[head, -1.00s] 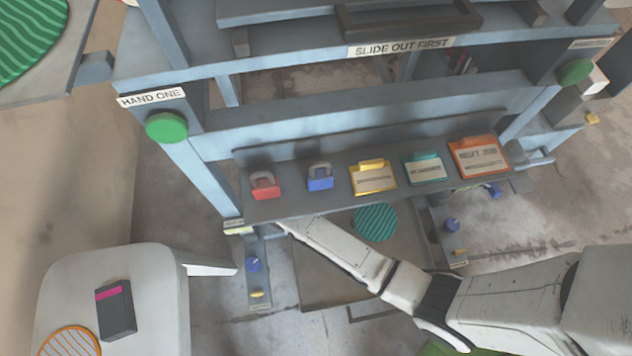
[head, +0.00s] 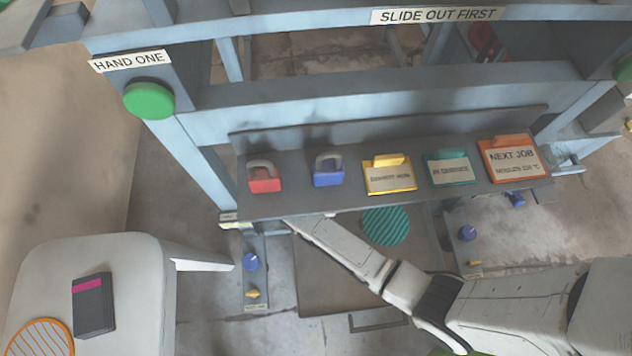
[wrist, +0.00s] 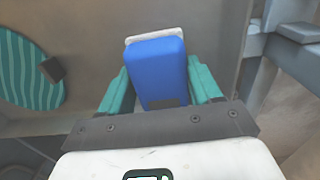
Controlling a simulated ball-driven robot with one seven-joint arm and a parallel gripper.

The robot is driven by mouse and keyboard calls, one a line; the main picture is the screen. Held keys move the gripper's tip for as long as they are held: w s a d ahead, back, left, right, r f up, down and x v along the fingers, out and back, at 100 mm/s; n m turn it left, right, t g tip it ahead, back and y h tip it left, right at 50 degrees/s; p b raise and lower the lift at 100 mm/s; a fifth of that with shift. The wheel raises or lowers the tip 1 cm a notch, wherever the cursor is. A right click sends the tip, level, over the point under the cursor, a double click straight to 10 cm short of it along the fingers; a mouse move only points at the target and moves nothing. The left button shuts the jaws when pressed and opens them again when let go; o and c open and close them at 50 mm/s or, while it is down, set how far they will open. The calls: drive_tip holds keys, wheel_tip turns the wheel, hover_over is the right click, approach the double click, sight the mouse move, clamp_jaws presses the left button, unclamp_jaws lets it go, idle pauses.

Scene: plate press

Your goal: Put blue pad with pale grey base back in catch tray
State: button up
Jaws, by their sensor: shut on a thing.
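The blue pad with its pale grey base (wrist: 157,70) is between the teal fingers of my gripper (wrist: 158,82) in the wrist view. My gripper is shut on it, with the pale base edge showing at the far end. The catch tray (head: 325,275) is the flat brown-grey tray low under the press in the head view. Its surface also seems to lie behind the pad in the wrist view (wrist: 85,30). I cannot tell whether the pad touches it. In the head view the shelf hides my gripper and the pad.
A teal striped disc (head: 386,226) lies on the tray; it also shows in the wrist view (wrist: 28,70). A grey shelf (head: 400,196) with red and blue padlocks and several cards overhangs my arm. A pale side table (head: 125,260) stands at left.

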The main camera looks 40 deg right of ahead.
drive_tip(key=shift+f, duration=0.15)
drive_tip(key=o, duration=1.1)
wheel_tip(320, 180, up, 12)
drive_tip(key=p, duration=0.6)
drive_tip(key=shift+p, duration=0.35)
